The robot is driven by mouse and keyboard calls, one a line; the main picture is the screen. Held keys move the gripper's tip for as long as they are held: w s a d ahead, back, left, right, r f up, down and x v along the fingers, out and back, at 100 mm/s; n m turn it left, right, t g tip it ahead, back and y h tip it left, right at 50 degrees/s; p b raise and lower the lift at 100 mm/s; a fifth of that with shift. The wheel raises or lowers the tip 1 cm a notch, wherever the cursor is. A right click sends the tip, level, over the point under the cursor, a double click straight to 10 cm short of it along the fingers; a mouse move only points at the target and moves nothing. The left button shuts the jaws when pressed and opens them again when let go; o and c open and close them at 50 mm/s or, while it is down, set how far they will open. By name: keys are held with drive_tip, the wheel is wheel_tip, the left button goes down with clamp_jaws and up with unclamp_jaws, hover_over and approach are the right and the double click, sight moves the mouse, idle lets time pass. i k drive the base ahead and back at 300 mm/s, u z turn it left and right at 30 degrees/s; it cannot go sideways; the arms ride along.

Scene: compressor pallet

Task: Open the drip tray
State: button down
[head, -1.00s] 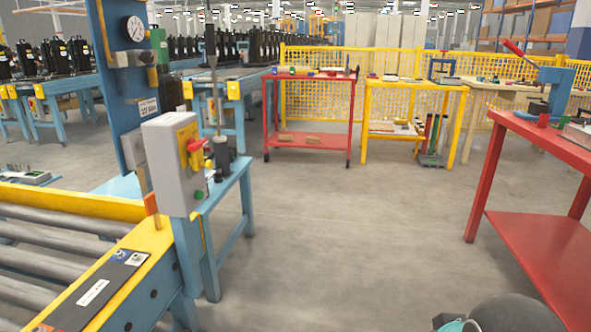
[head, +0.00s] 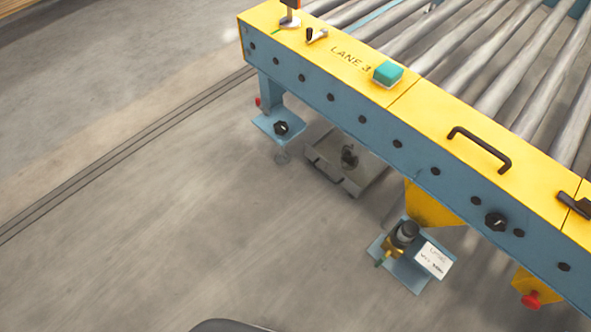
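A flat grey metal tray (head: 325,175), which looks like the drip tray, sits low beneath the yellow and blue roller conveyor (head: 360,118). Its near part shows in front of the conveyor's blue side. A small dark fitting (head: 349,156) stands in or over it. Its far part is hidden under the conveyor. I cannot tell whether it is shut or partly out. My gripper is not in view; only a dark rounded edge, perhaps part of me, shows at the bottom.
A brass and black valve (head: 403,236) with a white label (head: 433,260) is at right, and a red knob (head: 531,300) farther right. A black handle (head: 480,147) is on top. Floor at left is clear.

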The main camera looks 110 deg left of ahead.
sight(352, 166)
drive_tip(key=u, duration=3.45)
